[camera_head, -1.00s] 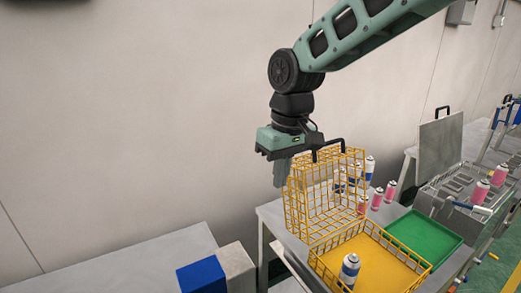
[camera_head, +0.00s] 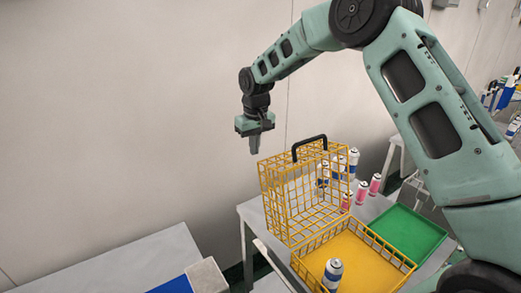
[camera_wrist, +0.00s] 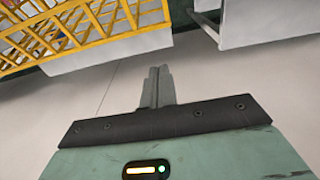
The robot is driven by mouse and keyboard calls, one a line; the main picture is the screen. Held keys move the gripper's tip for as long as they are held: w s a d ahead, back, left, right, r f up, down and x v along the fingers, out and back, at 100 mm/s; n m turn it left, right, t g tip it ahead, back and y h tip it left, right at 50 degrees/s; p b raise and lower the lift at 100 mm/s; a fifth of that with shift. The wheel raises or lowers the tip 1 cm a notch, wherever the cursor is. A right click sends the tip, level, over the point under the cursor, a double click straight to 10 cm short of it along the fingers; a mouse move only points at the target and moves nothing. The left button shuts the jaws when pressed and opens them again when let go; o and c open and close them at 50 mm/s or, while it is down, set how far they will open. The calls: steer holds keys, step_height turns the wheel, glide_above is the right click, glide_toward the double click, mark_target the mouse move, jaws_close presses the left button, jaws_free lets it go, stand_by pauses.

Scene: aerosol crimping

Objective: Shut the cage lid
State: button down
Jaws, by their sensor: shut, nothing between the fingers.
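The yellow wire cage lid (camera_head: 297,209) stands upright at the back edge of the cage, with a black handle (camera_head: 309,146) on its top. The open cage (camera_head: 355,262) has a yellow floor and low wire walls. One white and blue can (camera_head: 333,274) stands inside it. My gripper (camera_head: 255,152) points down with its fingers shut and empty, above and left of the lid, apart from it. In the wrist view, the shut fingers (camera_wrist: 158,88) are in the middle and the lid's yellow wires (camera_wrist: 85,30) are at the upper left.
A green tray (camera_head: 405,233) lies to the right of the cage on the grey table. Pink cans (camera_head: 375,184) and white-blue cans (camera_head: 353,161) stand behind the cage. A blue block (camera_head: 172,285) and a grey block (camera_head: 207,274) are at the lower left. The wall behind is bare.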

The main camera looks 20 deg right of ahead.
steer(key=shift+s+d+f+p, duration=0.1)
steer(key=shift+s+f+p, duration=0.1)
steer(key=shift+s+p, duration=0.35)
steer(key=shift+s+d+f+p, duration=0.2)
steer(key=shift+s+p, duration=0.15)
steer(key=shift+s, duration=0.35)
steer(key=shift+s+d+f+p, duration=0.1)
steer(key=shift+s+f+p, duration=0.1)
steer(key=shift+s+p, duration=0.35)
